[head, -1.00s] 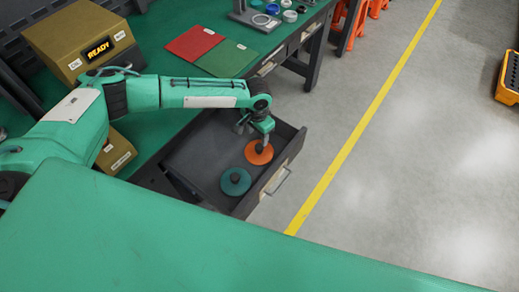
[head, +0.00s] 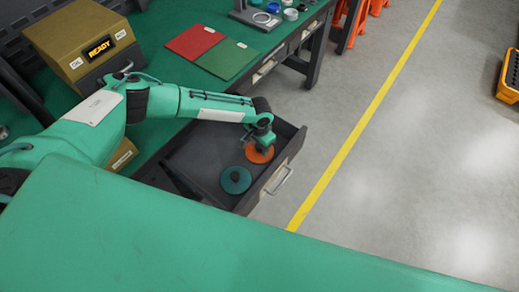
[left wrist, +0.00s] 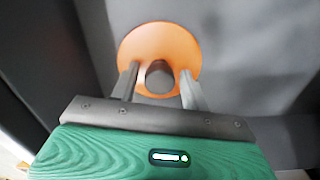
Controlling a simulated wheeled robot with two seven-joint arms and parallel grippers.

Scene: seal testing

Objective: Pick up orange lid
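The orange lid (head: 260,154) is a round disc with a dark knob, lying in the open drawer (head: 205,150). In the left wrist view the orange lid (left wrist: 160,47) lies straight ahead of the fingers, with its dark knob between them. My left gripper (head: 263,145) is over the lid and hides part of it. In the left wrist view my left gripper (left wrist: 159,85) is open, one finger on each side of the knob, with small gaps. My right gripper is not in view.
A teal lid (head: 236,180) with a dark knob lies in the drawer beside the orange one. The drawer walls stand close around.

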